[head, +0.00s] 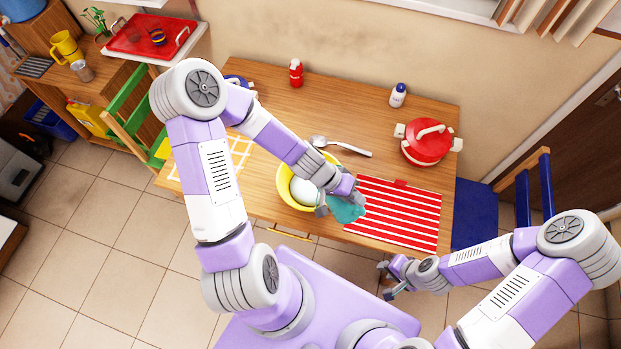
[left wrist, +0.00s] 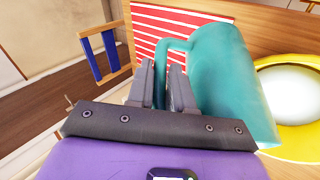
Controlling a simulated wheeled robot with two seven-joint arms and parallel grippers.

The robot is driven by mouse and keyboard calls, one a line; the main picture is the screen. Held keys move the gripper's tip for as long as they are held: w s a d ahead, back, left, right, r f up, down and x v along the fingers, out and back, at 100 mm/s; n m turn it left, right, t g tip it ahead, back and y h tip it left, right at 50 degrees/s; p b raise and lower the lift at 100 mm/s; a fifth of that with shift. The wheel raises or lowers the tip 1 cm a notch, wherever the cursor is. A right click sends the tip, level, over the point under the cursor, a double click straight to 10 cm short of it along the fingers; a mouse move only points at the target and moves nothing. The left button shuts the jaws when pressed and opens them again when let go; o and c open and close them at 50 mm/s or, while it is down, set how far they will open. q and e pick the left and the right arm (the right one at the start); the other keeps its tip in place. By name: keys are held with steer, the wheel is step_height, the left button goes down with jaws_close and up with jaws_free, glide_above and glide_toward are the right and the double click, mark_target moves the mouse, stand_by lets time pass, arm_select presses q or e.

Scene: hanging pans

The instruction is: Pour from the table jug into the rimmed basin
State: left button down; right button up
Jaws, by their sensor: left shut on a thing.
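The teal jug (head: 347,209) is held over the table's front edge, just right of the yellow rimmed basin (head: 282,186). A smooth pale white round area fills much of the basin; I cannot tell whether it is liquid or an object. My left gripper (head: 334,198) is shut on the jug's handle. In the left wrist view the jug (left wrist: 225,85) stands beside the fingers (left wrist: 163,75), with the basin (left wrist: 306,65) to its right. The jug looks tilted, but its mouth and any stream are not clear. My right gripper (head: 386,280) is open and empty below the table's front edge.
A red striped mat (head: 395,212) lies right of the jug. A spoon (head: 342,147) lies behind the basin. A red pot (head: 428,141), a red bottle (head: 296,73) and a white bottle (head: 398,96) stand farther back. A blue chair (head: 480,213) is at the right.

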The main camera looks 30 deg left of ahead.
mark_target(364, 211)
arm_select(q)
steer(key=shift+d+r, duration=0.2)
steer(key=shift+d, duration=0.1)
steer(key=shift+s+d+f+y, duration=0.1)
steer(key=shift+d+y, duration=0.1)
steer(key=shift+y, duration=0.2)
steer(key=shift+s+d+f+y+b, duration=0.15)
steer(key=shift+d+f+y+b, duration=0.25)
steer(key=shift+f+b, duration=0.4)
steer(key=shift+s+d+f+m+t+y+b, duration=0.15)
steer(key=shift+d+f+m+t+y+b, duration=0.15)
steer(key=shift+d+f+y+b, duration=0.15)
steer(key=shift+d, duration=0.25)
steer(key=shift+s+d+m+t+y+p, duration=0.2)
steer(key=shift+d+m+t+y+p, duration=0.15)
steer(key=shift+d+y+p, duration=0.85)
steer(key=shift+s+d+m+t+y+p, duration=0.2)
steer(key=shift+d+t+y+p, duration=0.4)
steer(key=shift+y+p, duration=0.9)
steer(key=shift+s+d+f+g+h, duration=0.1)
steer(key=shift+g+h, duration=0.15)
